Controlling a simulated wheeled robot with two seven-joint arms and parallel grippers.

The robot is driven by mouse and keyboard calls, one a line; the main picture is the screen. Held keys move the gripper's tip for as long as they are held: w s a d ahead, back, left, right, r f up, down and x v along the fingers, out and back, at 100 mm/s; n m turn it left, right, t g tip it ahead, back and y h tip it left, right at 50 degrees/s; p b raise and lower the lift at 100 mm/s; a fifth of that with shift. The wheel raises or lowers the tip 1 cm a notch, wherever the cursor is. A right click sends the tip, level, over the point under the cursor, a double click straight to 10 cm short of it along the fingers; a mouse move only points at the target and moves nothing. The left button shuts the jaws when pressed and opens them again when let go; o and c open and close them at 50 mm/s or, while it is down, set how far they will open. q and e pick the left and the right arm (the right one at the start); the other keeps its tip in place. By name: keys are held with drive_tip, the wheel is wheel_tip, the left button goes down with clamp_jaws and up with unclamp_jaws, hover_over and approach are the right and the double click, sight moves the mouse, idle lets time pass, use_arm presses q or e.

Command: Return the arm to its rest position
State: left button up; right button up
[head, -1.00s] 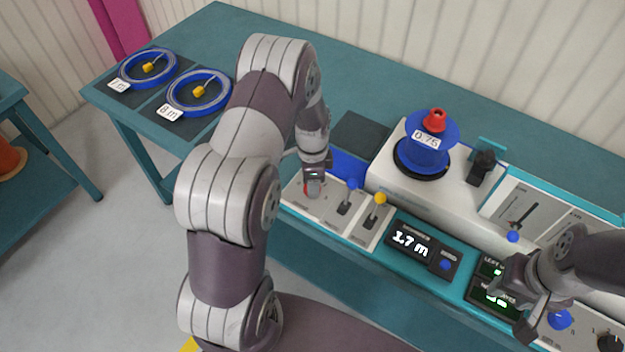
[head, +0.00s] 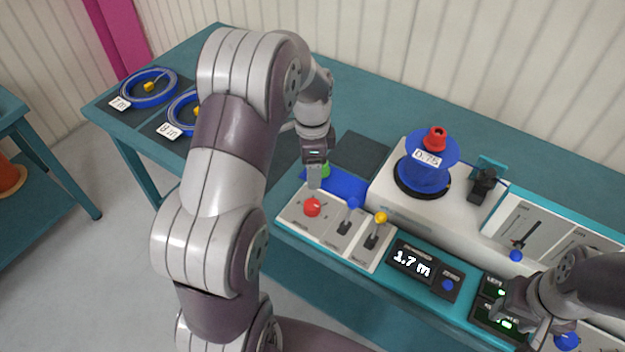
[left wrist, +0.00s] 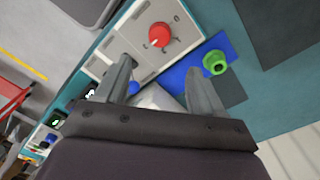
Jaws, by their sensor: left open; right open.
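My left gripper (head: 314,176) is over the left end of the control bench, above the blue patch (head: 346,184) and behind the red knob (head: 312,207). In the left wrist view its two fingers (left wrist: 160,85) are apart with nothing between them. The red knob (left wrist: 160,35) and a green ring-shaped piece (left wrist: 215,62) lie beyond the fingers, untouched. My right gripper (head: 522,312) is at the lower right, close to the panel with green-lit displays (head: 497,318); it is open and I see nothing held in it.
A blue reel (head: 425,172) with a red top stands on the white machine. Levers with blue (head: 353,203) and yellow (head: 380,218) knobs stand beside a 1.7 m display (head: 411,262). Cable coils (head: 149,88) lie at the far left. A dark mat (head: 360,152) is bare.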

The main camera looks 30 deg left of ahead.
use_arm(q)
drive_tip(key=shift+r, duration=0.15)
idle(0.3)
drive_tip(key=s+d+n+t, duration=0.1)
drive_tip(key=s+d+n, duration=0.3)
drive_tip(key=s, duration=0.3)
drive_tip(key=s+d+r+n, duration=0.1)
drive_tip(key=s+d+n, duration=0.3)
drive_tip(key=s+n, duration=0.3)
drive_tip(key=shift+d+r+t, duration=0.25)
drive_tip(key=shift+r+t, duration=0.05)
drive_tip(key=shift+t, duration=0.1)
